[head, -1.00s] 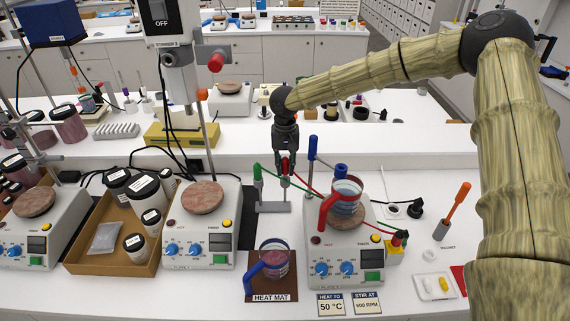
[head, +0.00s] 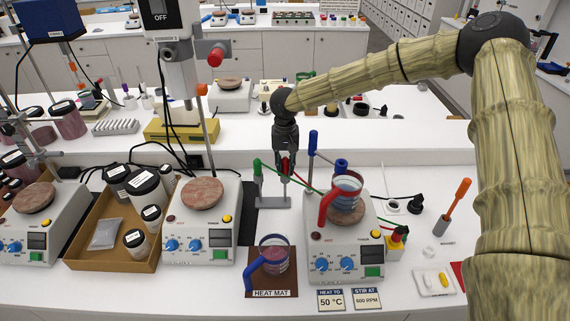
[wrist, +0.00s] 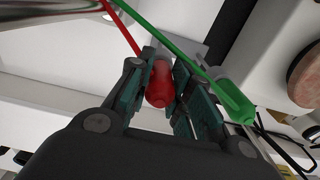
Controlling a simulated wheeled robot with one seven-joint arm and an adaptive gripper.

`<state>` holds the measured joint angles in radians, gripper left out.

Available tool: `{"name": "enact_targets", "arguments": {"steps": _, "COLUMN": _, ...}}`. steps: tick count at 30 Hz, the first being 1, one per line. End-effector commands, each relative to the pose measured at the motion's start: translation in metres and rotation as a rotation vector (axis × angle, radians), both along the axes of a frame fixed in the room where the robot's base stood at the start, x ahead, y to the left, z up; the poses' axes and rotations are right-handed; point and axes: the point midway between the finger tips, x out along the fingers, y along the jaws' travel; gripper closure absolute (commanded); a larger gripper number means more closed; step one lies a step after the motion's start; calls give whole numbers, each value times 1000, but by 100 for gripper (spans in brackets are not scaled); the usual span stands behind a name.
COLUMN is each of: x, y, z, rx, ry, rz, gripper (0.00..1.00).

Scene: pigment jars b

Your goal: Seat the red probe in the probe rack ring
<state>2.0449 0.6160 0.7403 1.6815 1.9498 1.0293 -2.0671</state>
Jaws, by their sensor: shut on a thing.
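My gripper (head: 286,172) is shut on the red probe (wrist: 160,84); the probe's red handle also shows between the fingers in the head view (head: 285,166). The gripper hangs above the right part of the grey probe rack (head: 272,202). A green probe (head: 257,167) stands at the rack's left side; its green handle shows right of my fingers in the wrist view (wrist: 236,102). A blue probe (head: 312,138) stands upright to the right of my gripper. The red probe's lower end and the ring are too small or hidden to tell whether they meet.
A hot plate (head: 320,238) with a red-handled beaker (head: 347,190) stands close at the right. Another hot plate (head: 228,215) is at the left. A blue-handled beaker (head: 274,256) sits on the heat mat in front. Red and green cables run beside my gripper.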

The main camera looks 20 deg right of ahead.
Motion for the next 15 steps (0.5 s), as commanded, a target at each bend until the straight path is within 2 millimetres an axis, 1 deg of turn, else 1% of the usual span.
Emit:
{"name": "enact_targets", "arguments": {"steps": 5, "x": 0, "y": 0, "z": -4, "rx": 0, "ry": 0, "rz": 0, "gripper": 100}}
{"name": "enact_targets", "arguments": {"steps": 6, "x": 0, "y": 0, "z": -3, "rx": 0, "ry": 0, "rz": 0, "gripper": 74}}
{"name": "enact_targets", "arguments": {"steps": 8, "x": 0, "y": 0, "z": -3, "rx": 0, "ry": 0, "rz": 0, "gripper": 63}}
{"name": "enact_targets", "arguments": {"steps": 9, "x": 0, "y": 0, "z": -3, "rx": 0, "ry": 0, "rz": 0, "gripper": 56}}
{"name": "enact_targets", "arguments": {"steps": 10, "x": 0, "y": 0, "z": -3, "rx": 0, "ry": 0, "rz": 0, "gripper": 54}}
{"name": "enact_targets", "arguments": {"steps": 15, "x": 0, "y": 0, "z": -3, "rx": 0, "ry": 0, "rz": 0, "gripper": 54}}
